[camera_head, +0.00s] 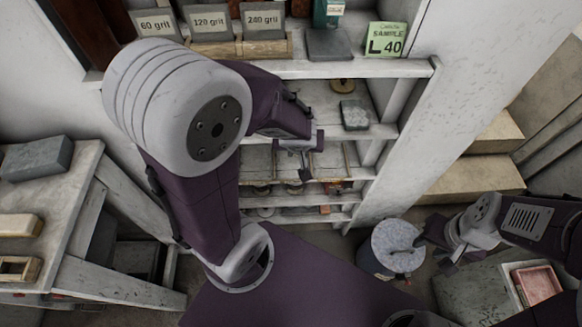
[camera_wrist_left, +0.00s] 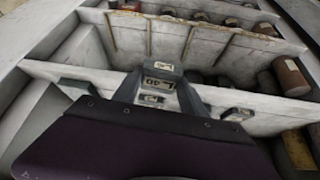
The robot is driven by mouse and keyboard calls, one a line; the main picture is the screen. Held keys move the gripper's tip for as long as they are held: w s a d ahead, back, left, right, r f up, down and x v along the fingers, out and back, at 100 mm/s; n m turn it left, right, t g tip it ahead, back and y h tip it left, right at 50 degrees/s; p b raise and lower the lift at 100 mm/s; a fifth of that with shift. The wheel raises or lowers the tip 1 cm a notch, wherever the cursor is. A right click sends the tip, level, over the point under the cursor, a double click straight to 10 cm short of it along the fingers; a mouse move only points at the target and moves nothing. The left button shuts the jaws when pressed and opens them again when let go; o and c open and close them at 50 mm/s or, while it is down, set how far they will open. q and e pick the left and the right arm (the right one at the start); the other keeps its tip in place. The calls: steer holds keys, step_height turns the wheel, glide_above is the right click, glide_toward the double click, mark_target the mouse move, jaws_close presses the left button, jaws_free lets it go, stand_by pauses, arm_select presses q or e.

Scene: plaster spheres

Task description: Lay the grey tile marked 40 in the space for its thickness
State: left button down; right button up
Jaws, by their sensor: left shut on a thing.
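My left gripper (camera_head: 302,162) reaches into the shelf unit in the head view, partly hidden by its own wrist. In the left wrist view it is shut on a small grey tile (camera_wrist_left: 160,84) with a pale label reading 40, seen upside down. The tile is held in front of a shelf bay split by thin wooden dividers (camera_wrist_left: 190,42). It is too small to make out in the head view. Any thickness marks on the bays are unreadable. My right gripper (camera_head: 440,256) is open and empty, beside the round grey-topped drum.
The top shelf holds grit boxes (camera_head: 208,22), a grey slab (camera_head: 328,45) and a green sample card (camera_head: 387,40) reading 40. A speckled grey block (camera_head: 354,115) lies one shelf lower. The drum (camera_head: 392,245) stands at the lower right. A side bench (camera_head: 80,180) is at left.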

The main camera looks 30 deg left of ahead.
arm_select(q)
step_height(320, 180, down, 17)
steer(key=s+n+b, duration=0.1)
steer(key=b, duration=1.8)
steer(key=shift+s+y, duration=0.25)
steer(key=shift+y, duration=0.05)
glide_toward(292, 161)
step_height(292, 161, down, 3)
steer(key=shift+d+r+b, duration=0.1)
steer(key=shift+r+b, duration=0.1)
steer(key=shift+b, duration=0.1)
steer(key=shift+w+f, duration=0.1)
steer(key=shift+w, duration=0.1)
steer(key=shift+w+a+f, duration=0.45)
steer(key=shift+w+f, duration=0.15)
steer(key=shift+w, duration=0.05)
steer(key=shift+w+a+f, duration=0.45)
steer(key=shift+w+f, duration=0.15)
steer(key=shift+w, duration=0.1)
